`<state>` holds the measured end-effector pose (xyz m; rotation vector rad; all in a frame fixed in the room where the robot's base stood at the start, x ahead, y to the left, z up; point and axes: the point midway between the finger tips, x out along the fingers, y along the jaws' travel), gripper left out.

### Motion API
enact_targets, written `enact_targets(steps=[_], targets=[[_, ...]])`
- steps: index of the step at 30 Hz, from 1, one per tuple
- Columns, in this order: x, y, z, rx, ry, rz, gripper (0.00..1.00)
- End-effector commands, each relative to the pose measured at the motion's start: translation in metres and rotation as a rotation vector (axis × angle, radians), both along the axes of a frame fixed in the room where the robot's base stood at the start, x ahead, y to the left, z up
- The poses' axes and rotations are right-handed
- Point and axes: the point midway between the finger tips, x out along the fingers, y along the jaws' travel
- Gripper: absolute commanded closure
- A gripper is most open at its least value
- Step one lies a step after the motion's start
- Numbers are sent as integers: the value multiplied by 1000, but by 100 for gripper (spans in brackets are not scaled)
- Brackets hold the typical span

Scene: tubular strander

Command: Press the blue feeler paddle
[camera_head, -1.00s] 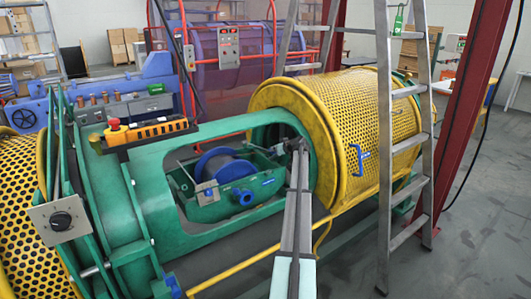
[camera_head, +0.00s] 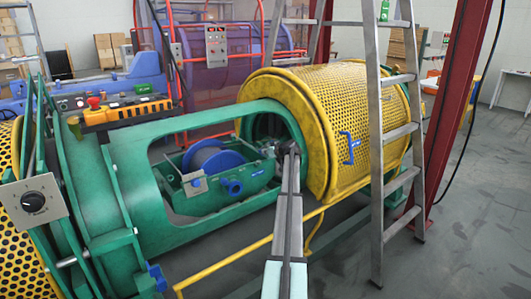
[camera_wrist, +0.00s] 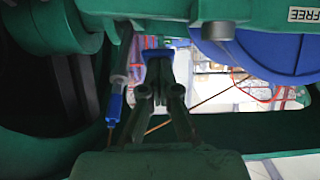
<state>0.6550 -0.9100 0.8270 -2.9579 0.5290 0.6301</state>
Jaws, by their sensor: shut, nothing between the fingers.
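In the wrist view, a small dark blue plate (camera_wrist: 157,54), which looks like the feeler paddle, is just beyond the tips of my gripper (camera_wrist: 160,88). The fingers are shut and empty, pointing at the plate. I cannot tell whether they touch it. A blue cylindrical piece (camera_wrist: 116,105) on a grey rod hangs left of the fingers. In the head view, my gripper (camera_head: 272,150) is at the right end of the green cradle opening, beside the yellow perforated drum. I cannot make out the paddle there.
The blue spool (camera_head: 208,160) sits in the green cradle (camera_head: 190,205), left of my gripper. The yellow perforated drum (camera_head: 335,110) stands close on the right. A grey ladder (camera_head: 376,150) and yellow rail (camera_head: 255,245) stand nearer. Green frame parts surround my gripper closely.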

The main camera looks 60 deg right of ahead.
Motion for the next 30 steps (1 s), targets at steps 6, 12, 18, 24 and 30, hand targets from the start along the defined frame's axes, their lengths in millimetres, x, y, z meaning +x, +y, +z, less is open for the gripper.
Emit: enact_targets(steps=[6, 12, 18, 24, 30], targets=[[-1, 4, -11, 7, 17, 9, 100], [-8, 12, 13, 3, 9, 11, 100], [-34, 26, 40, -2, 1, 10, 100], [-71, 39, 53, -3, -2, 10, 100], [-95, 46, 60, -3, -2, 10, 100]])
